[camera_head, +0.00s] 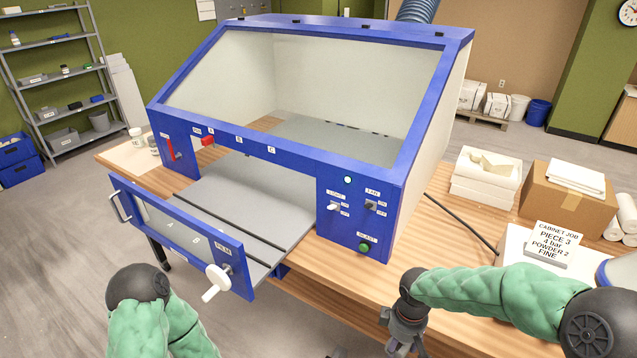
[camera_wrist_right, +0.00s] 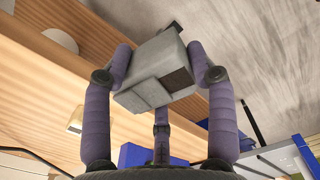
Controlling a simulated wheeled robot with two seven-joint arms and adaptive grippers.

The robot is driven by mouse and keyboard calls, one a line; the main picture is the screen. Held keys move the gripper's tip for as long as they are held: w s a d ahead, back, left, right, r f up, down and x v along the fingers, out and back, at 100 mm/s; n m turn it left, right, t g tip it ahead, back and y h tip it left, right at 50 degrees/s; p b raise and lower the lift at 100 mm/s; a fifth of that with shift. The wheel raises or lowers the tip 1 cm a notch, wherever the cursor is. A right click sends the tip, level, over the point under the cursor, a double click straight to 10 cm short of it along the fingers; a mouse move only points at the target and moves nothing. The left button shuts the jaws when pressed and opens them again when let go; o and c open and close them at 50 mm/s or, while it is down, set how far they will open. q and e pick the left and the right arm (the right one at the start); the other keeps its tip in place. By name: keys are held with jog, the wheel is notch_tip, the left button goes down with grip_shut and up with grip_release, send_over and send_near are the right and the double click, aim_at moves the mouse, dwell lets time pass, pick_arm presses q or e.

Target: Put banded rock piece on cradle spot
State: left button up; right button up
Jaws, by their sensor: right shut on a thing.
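My right gripper (camera_wrist_right: 160,72) is shut on a grey, blocky piece with stepped faces and a dark brown patch. I take it for the banded rock piece (camera_wrist_right: 154,66), though clear bands do not show. The purple fingers grip it from both sides. In the head view the right gripper (camera_head: 404,342) hangs at the bottom edge, by the table's front edge, and the piece cannot be made out there. I cannot make out a cradle spot. The blue cabinet (camera_head: 420,120) has its front door (camera_head: 185,237) swung out and a grey floor plate inside. My left gripper is out of view.
The cabinet's open door and white handle (camera_head: 217,281) stick out at the front left. A sign (camera_head: 551,247) reading "PIECE 3" stands at right. Behind it are a cardboard box (camera_head: 567,208) and folded cloths (camera_head: 484,180). Bare wooden tabletop (camera_head: 440,262) lies right of the cabinet.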

jog(key=w+a+f+m+b, duration=0.1)
jog(key=w+a+f+m, duration=0.1)
jog(key=f+m, duration=0.3)
jog(key=shift+w+m, duration=0.75)
jog(key=shift+m, duration=1.15)
